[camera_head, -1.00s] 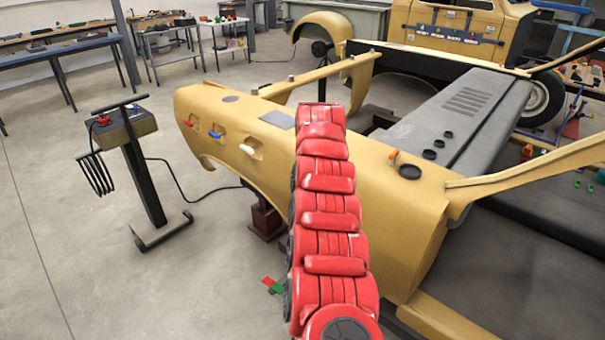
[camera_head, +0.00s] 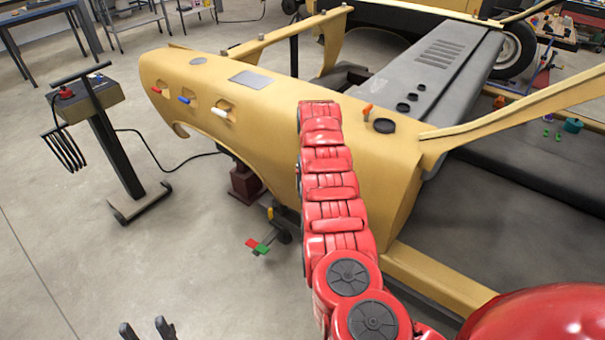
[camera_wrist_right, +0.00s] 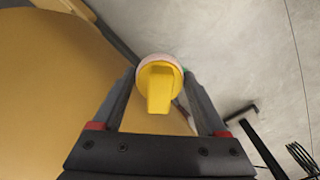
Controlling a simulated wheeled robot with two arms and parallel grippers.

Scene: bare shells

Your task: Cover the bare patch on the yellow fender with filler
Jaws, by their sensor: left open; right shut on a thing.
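The yellow fender (camera_head: 300,150) crosses the middle of the head view and fills the left of the right wrist view (camera_wrist_right: 60,80). My right gripper (camera_wrist_right: 160,78) is shut on a yellow tool (camera_wrist_right: 158,90) with a pale rounded edge, held beside the fender with floor behind. In the head view my red right arm hides part of the fender, and I cannot clearly make out its gripper. My left gripper (camera_head: 147,329) is open and empty at the bottom edge, above the floor.
Red (camera_head: 156,90), blue (camera_head: 185,100) and white (camera_head: 219,112) handles sit in fender recesses. A dark wheeled stand (camera_head: 115,140) with a cable is at left. A red-and-green item (camera_head: 257,247) is low beside the arm. Open floor lies at front left.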

